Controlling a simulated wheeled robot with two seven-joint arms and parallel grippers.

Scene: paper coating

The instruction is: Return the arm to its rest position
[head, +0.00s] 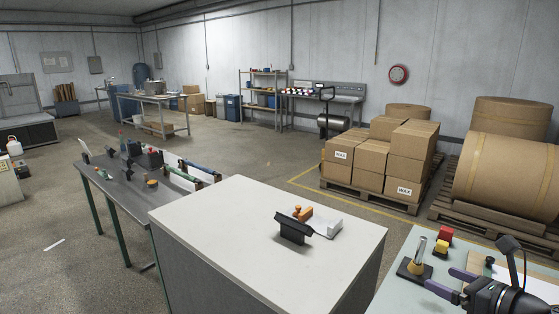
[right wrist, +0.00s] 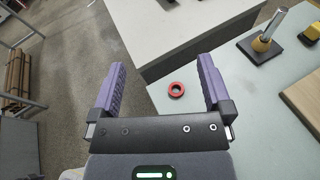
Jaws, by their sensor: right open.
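My right gripper (head: 442,279) is open, with its purple fingers apart, over the pale green table at the lower right in the head view. In the right wrist view the right gripper (right wrist: 162,64) has nothing between its fingers. A red ring (right wrist: 176,89) lies on the green table (right wrist: 190,130) below, near the right finger and apart from it. My left gripper does not show in either view.
A metal post on a dark base (head: 414,268) and red and yellow blocks (head: 443,242) stand near the right gripper. A white-topped counter (head: 230,220) holds a black holder (head: 293,229). Wax boxes (head: 355,160) and large rolls (head: 510,175) stand behind. Floor shows between the tables.

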